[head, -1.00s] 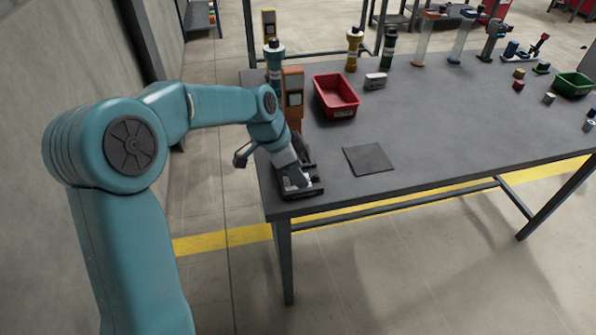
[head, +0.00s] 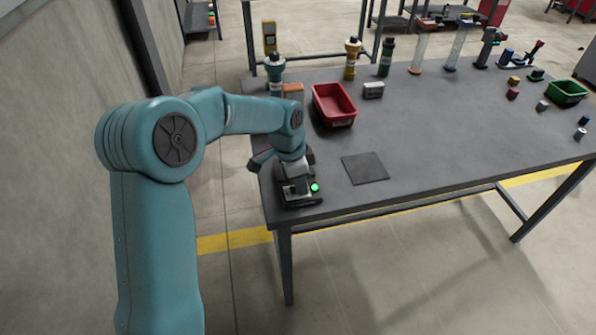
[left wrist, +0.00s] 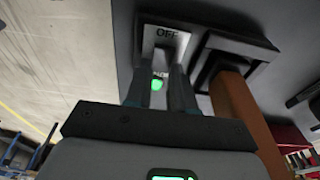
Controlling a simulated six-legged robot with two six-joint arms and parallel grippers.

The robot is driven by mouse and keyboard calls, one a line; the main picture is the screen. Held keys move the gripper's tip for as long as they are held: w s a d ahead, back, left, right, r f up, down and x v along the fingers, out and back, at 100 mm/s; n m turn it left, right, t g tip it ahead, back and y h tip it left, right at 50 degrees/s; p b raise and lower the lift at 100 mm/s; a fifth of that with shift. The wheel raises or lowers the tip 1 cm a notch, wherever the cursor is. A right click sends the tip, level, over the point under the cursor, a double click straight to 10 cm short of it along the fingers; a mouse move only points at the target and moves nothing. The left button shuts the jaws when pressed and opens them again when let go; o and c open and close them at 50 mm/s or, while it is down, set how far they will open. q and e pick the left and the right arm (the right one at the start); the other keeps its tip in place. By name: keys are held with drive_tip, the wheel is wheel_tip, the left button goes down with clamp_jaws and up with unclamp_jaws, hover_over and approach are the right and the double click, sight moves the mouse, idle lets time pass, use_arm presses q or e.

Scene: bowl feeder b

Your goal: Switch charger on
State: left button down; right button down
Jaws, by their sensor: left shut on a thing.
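The charger (head: 302,200) is a dark box on the near left corner of the grey table. A round green light glows on its right side (head: 315,188). In the left wrist view the charger's plate (left wrist: 165,40) carries the word OFF. My left gripper (head: 294,178) reaches down onto the charger. In the left wrist view its two dark fingers (left wrist: 160,85) are close together at the plate, with a green glow between them. They are shut on what seems to be the switch, which they mostly hide. My right gripper is in neither view.
An orange-brown block (left wrist: 245,110) stands in a dark socket beside the plate. A flat dark pad (head: 365,168) lies right of the charger. A red bin (head: 334,104) stands behind. Several bottles and tools line the back edge. The table's middle is clear.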

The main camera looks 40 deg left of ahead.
sight(291, 190)
use_arm(q)
drive_tip(key=shift+w+r, duration=0.1)
drive_tip(key=shift+r, duration=0.05)
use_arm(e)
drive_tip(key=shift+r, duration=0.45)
use_arm(q)
drive_tip(key=c, duration=1)
unclamp_jaws()
drive_tip(key=shift+o, duration=0.2)
wheel_tip(291, 190, up, 16)
drive_tip(key=s+a+p, duration=0.1)
drive_tip(key=shift+s+a, duration=0.15)
drive_tip(key=shift+s, duration=0.2)
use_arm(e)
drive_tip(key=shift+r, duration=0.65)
use_arm(q)
drive_tip(key=shift+s, duration=0.15)
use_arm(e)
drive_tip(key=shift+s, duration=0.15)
